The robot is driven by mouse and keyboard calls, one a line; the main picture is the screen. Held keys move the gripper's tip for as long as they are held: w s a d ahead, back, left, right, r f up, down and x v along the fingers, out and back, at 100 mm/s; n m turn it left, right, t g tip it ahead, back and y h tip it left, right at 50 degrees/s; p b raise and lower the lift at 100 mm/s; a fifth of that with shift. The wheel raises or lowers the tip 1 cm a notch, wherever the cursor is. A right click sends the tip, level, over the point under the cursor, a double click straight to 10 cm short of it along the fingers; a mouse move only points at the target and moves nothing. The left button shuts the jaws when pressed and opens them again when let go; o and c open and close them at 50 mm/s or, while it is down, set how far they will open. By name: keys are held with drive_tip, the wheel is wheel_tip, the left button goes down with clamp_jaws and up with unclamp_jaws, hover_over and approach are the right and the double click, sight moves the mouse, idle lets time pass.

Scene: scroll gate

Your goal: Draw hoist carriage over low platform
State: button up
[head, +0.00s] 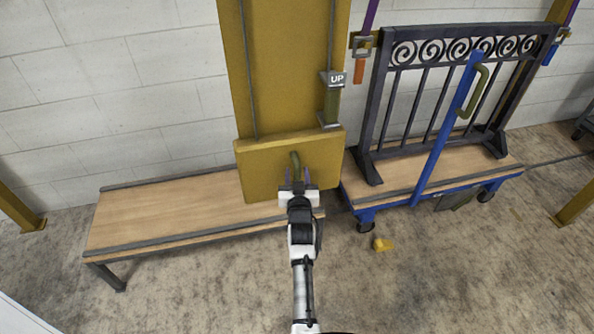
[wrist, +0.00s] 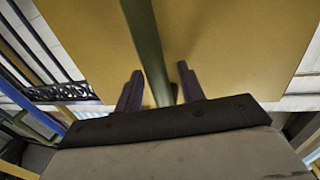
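The hoist carriage (head: 262,172) is a yellow panel at the foot of a tall yellow mast, in front of the right end of the low platform (head: 165,215). Whether it touches the platform cannot be told. The platform is a long wooden bench with dark rails. A green handle (head: 295,163) stands on the carriage's face; the handle also shows in the wrist view (wrist: 146,40). My gripper (head: 297,187) is at the handle's lower part. In the wrist view its two dark fingers (wrist: 160,82) are spread on either side of the handle, with gaps showing.
A blue cart (head: 440,190) with a wooden deck stands at the right, carrying a dark scroll gate (head: 418,105) and a blue bar (head: 447,130). An "UP" sign (head: 336,79) is on the mast. The front floor is mostly clear.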

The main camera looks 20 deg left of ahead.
drive_tip(key=shift+s, duration=0.1)
clamp_jaws()
drive_tip(key=shift+a, duration=0.1)
idle(0.3)
